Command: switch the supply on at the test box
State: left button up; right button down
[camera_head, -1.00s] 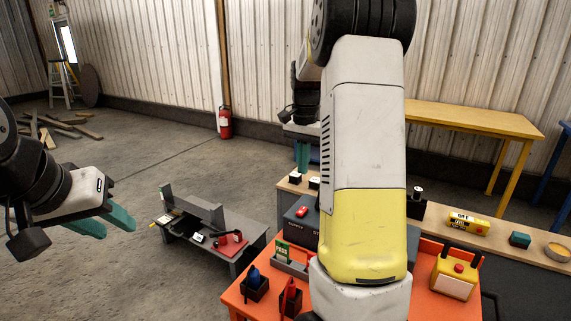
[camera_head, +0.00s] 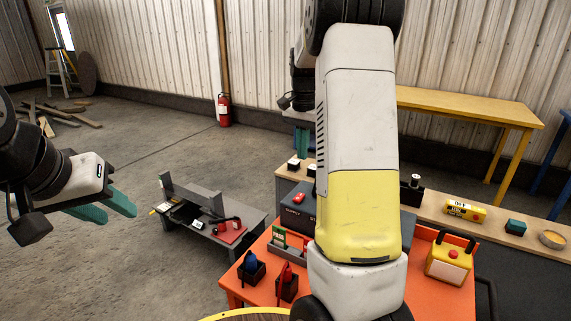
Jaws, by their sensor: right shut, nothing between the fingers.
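The dark grey test box (camera_head: 294,214), lettered SUPPLY, stands at the back of the orange table. A small red switch (camera_head: 298,197) is on its top; its on or off position is too small to tell. My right arm hangs in front and hides the box's right part. My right gripper (camera_head: 304,143) shows only partly behind that arm, its teal fingers shut and empty, beyond and above the box in the picture. My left gripper (camera_head: 112,207) is open and empty at the left, over the floor, well away from the box.
A wooden shelf (camera_head: 490,232) runs behind. A low grey bench (camera_head: 254,228) stands left.

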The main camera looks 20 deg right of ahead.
aim_at(301, 195)
notch_tip(301, 195, down, 13)
jog(key=shift+f, duration=0.1)
dwell(0.4)
